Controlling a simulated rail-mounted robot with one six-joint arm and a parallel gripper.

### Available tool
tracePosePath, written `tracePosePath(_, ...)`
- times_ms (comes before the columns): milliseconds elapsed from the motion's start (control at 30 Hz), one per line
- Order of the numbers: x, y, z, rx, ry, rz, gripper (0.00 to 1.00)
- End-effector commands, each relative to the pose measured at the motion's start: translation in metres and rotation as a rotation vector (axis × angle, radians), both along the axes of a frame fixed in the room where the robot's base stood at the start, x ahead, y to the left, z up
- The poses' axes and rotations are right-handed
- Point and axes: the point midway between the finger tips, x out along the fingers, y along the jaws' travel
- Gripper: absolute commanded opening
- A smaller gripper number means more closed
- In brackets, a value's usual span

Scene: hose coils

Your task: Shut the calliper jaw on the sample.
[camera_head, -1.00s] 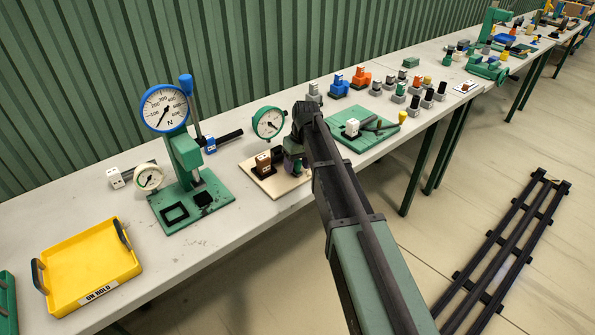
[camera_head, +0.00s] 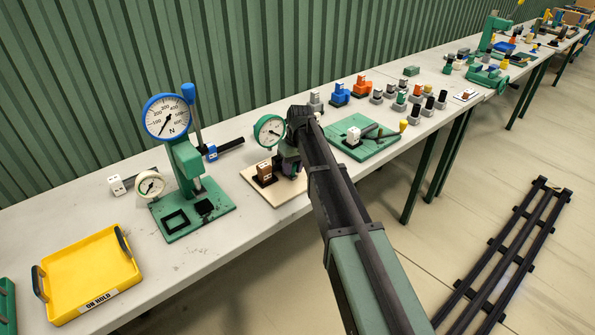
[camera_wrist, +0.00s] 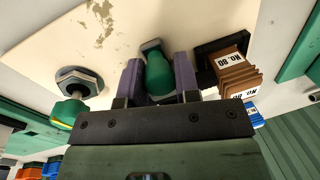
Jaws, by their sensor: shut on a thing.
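My gripper (camera_wrist: 158,86) is shut on a rounded green part (camera_wrist: 158,72) with a grey end, between its purple fingers, above a cream board (camera_wrist: 110,60). I cannot tell whether this part belongs to the calliper. A brown block marked No. 80 (camera_wrist: 233,75) stands on a dark base to the right in the wrist view; in the head view the block (camera_head: 265,173) is left of my gripper. A green-rimmed dial gauge (camera_head: 270,130) shows just left of my gripper (camera_head: 290,166). My arm hides part of the board, and which piece is the sample is unclear.
A force-gauge stand (camera_head: 188,175) and yellow tray (camera_head: 85,270) are at left.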

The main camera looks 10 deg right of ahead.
Motion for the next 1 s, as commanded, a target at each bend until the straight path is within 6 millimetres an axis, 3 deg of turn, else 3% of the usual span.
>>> tracePosePath(233, 0.000, 0.000, 0.000, -0.001, -0.001, -0.001, 0.00)
tracePosePath(267, 0.000, 0.000, 0.000, -0.001, -0.001, -0.001, 0.34)
tracePosePath(400, 0.000, 0.000, 0.000, -0.001, 0.000, -0.001, 0.55)
tracePosePath(767, 0.000, -0.001, 0.009, 0.000, 0.000, -0.001, 0.55)
tracePosePath(1000, 0.002, -0.007, 0.061, 0.000, 0.000, -0.001, 0.55)
